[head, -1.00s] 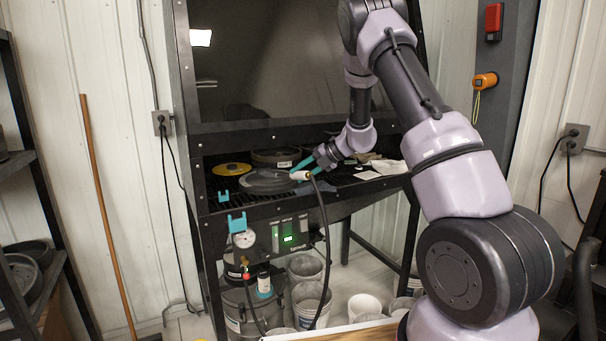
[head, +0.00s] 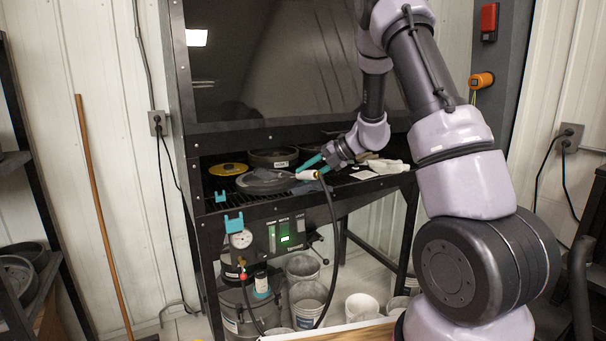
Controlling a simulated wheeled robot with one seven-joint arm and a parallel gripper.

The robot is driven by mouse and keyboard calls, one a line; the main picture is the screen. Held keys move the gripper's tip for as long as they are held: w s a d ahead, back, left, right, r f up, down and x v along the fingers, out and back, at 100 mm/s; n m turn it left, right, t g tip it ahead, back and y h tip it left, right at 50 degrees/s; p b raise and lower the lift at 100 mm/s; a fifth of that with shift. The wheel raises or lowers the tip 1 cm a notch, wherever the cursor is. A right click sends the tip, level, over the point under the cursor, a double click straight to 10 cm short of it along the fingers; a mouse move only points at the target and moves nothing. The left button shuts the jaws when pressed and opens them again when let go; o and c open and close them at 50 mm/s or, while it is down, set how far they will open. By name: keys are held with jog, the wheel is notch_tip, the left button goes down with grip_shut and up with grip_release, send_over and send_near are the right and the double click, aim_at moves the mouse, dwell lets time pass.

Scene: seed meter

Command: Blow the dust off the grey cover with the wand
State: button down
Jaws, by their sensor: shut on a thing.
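The grey cover (head: 262,181) is a round, dull disc lying on the dark grated bench inside the cabinet, near its front edge. The wand (head: 307,175) has a pale cream body, and a black hose hangs from it down the cabinet's front. My gripper (head: 318,167), with teal fingers, is shut on the wand just right of the cover. The wand's end points left toward the cover's right edge. Whether they touch cannot be told. Dust on the cover is too fine to make out.
A yellow disc (head: 228,169) and a dark labelled pan (head: 273,157) sit behind the cover. Pale gloves (head: 388,167) lie at right. Teal hooks (head: 234,224) are on the front edge. Below are a gauge, a green-lit panel (head: 286,238) and several buckets (head: 308,300).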

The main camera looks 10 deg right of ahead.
jog(key=s+d+r, duration=0.2)
jog(key=s, duration=0.6)
jog(key=shift+d+r, duration=0.35)
jog(key=shift+s, duration=0.1)
